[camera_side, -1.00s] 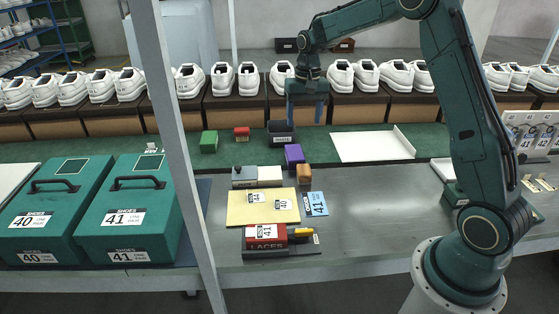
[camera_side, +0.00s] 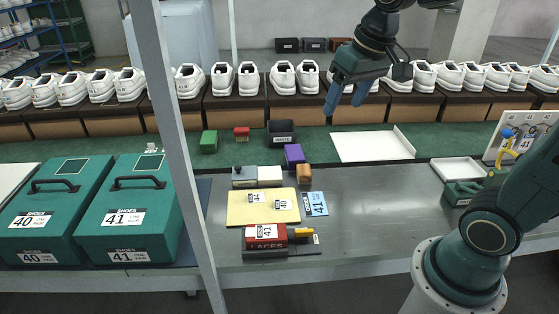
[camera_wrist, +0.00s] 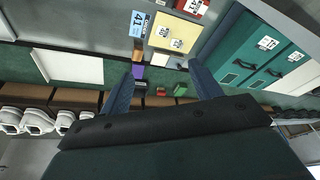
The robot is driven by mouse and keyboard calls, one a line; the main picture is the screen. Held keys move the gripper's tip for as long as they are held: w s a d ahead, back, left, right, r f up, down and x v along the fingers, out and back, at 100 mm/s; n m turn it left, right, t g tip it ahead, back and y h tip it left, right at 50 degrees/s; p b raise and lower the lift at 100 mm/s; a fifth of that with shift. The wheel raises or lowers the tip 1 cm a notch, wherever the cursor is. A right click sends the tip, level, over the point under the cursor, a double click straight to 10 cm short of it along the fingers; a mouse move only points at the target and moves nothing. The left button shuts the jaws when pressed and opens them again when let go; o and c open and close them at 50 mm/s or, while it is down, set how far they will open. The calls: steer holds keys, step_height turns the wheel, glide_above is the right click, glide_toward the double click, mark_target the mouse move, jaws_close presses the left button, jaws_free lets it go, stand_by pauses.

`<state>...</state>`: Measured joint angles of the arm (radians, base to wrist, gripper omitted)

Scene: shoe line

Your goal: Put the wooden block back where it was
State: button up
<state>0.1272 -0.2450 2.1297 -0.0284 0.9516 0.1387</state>
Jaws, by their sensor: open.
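A small orange-brown block (camera_side: 304,173), which looks like the wooden block, stands on the grey table beside the front end of the purple block (camera_side: 294,155). In the wrist view the orange-brown block (camera_wrist: 140,57) is small, near the left fingertip. My gripper (camera_side: 345,101) is high up and well away from it, above the area behind the white tray. Its two blue fingers are apart with nothing between them. The wrist view also shows my open gripper (camera_wrist: 162,68), with the distant table beyond the fingers.
A black bin (camera_side: 281,133), a green block (camera_side: 209,142) and a red block (camera_side: 242,134) stand behind. A tan mat (camera_side: 262,207), blue card (camera_side: 316,203) and laces box (camera_side: 266,237) lie in front. The white tray (camera_side: 372,145) is empty.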

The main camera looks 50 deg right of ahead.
steer(key=s+a+f+n+t, duration=0.2)
steer(key=s+a, duration=0.1)
steer(key=s, duration=0.9)
steer(key=shift+s+a+n, duration=0.2)
steer(key=shift+s+n, duration=0.1)
steer(key=shift+n, duration=0.1)
stand_by(0.6)
